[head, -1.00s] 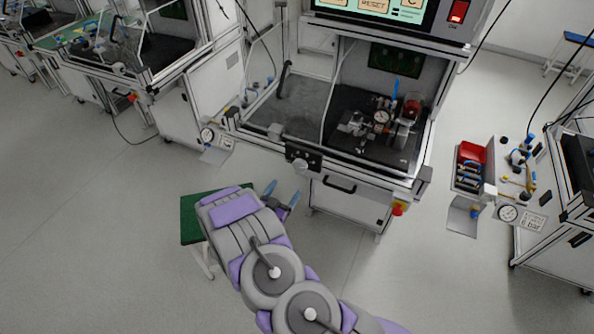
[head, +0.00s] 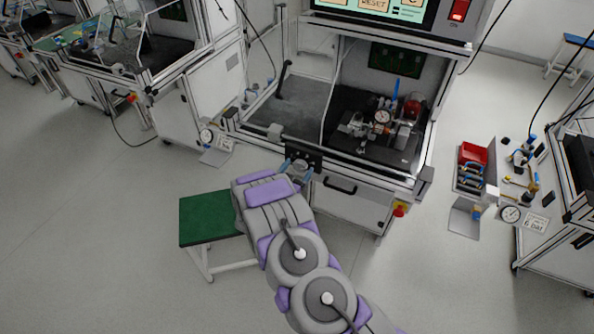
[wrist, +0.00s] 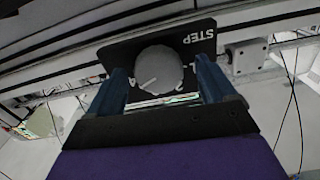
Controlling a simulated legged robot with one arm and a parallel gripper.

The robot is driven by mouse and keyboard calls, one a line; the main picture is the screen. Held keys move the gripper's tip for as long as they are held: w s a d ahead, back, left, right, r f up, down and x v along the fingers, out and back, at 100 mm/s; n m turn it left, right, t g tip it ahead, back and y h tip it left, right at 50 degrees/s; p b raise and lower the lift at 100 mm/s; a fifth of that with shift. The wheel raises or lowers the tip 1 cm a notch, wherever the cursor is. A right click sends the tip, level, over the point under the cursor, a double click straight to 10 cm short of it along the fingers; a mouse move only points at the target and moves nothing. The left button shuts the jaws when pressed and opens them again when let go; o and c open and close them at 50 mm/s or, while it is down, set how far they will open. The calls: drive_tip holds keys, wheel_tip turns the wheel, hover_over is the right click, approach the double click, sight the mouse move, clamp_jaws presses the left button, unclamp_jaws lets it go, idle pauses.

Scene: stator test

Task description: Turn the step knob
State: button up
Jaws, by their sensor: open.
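The step knob (wrist: 159,70) is a round grey knob with a white pointer line, set on a black panel (wrist: 198,45) marked STEP. In the wrist view the pointer slants toward the lower left. My gripper (wrist: 162,84) is open, with one blue finger on each side of the knob in the picture. I cannot tell whether the fingers touch it. In the head view my gripper (head: 296,167) is at the black panel (head: 303,154) on the front edge of the workstation, and the knob is hard to make out there.
The workstation (head: 345,190) has a drawer handle below the panel and a fixture with a dial gauge (head: 382,117) inside. A green-topped stool (head: 207,217) stands left of my arm. A red bin (head: 473,153) and tools are at the right. Open floor lies around.

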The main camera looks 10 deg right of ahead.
drive_tip(key=shift+c, duration=0.4)
drive_tip(key=c, duration=1)
